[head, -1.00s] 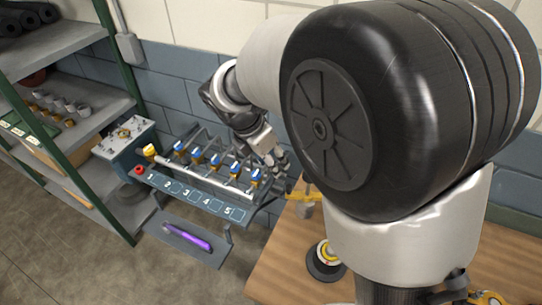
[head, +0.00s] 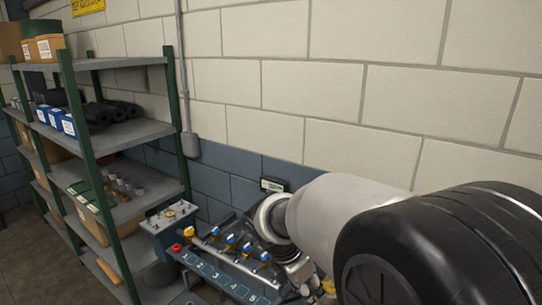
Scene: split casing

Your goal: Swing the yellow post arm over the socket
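My gripper (head: 303,286) is at the bottom edge of the head view, beside the right end of a numbered panel, mostly cut off by the frame and my own arm. Whether its fingers are open or shut does not show. A small yellow piece (head: 328,286) is close to the gripper, between it and my large black arm joint; it may be part of the yellow post arm. I cannot tell whether the gripper touches it. The socket is not identifiable in this view.
The dark numbered panel (head: 218,275) carries a pale pipe and several yellow-and-blue valves (head: 231,241). A grey box (head: 170,217) and a red knob (head: 177,248) are at its left. Green-posted shelves (head: 140,134) stand further left. A block wall is behind.

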